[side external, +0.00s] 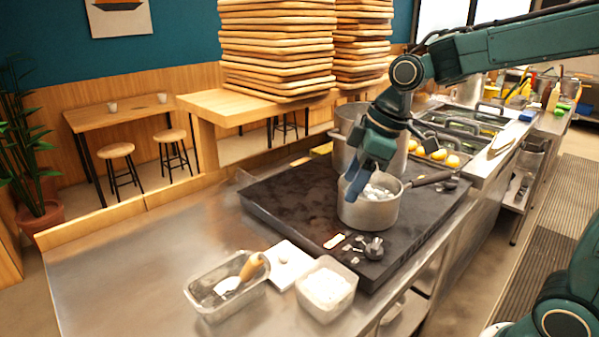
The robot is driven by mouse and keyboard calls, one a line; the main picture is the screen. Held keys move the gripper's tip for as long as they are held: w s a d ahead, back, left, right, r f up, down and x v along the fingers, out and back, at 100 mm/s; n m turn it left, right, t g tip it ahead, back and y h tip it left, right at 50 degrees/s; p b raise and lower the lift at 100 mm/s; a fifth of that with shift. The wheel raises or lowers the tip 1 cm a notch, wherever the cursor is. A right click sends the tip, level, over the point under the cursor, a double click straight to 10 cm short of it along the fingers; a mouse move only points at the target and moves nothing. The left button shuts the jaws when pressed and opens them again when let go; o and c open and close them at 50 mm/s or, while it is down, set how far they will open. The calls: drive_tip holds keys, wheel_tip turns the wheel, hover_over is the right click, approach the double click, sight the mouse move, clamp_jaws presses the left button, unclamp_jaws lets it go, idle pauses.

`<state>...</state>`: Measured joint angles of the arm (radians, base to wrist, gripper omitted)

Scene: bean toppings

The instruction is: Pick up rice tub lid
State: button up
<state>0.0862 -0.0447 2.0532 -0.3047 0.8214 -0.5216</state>
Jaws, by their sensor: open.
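The rice tub (326,303) is a pale, square-rimmed container with white contents, near the front edge of the steel counter. A flat white square piece with a small knob, which looks like the rice tub lid (292,277), lies beside it, between the tub and a metal tray. My gripper (356,190) is open, pointing down over the left side of a steel saucepan (370,214), away from the lid. The fingers partly overlap the pan, and I cannot tell whether they touch it or its pale contents.
A metal tray (212,308) with a wooden-handled scoop (250,267) is left of the lid. The saucepan stands on a dark cooktop (290,205), its handle pointing right. A larger pot (345,125) is behind it. The counter's left part (120,270) is clear.

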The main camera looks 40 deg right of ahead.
drive_tip(key=w+f+n+y, duration=0.1)
drive_tip(key=w+f+n, duration=0.25)
drive_tip(key=w, duration=0.35)
drive_tip(key=n+g+y, duration=0.1)
drive_tip(key=n+g, duration=0.1)
approach(284, 251)
drive_tip(key=v, duration=0.3)
drive_tip(key=shift+s+d+r, duration=0.1)
drive_tip(key=shift+s+r, duration=0.05)
drive_tip(key=shift+r, duration=0.05)
drive_tip(key=shift+f, duration=0.1)
drive_tip(key=shift+x, duration=4.2)
drive_tip(key=shift+x, duration=2.55)
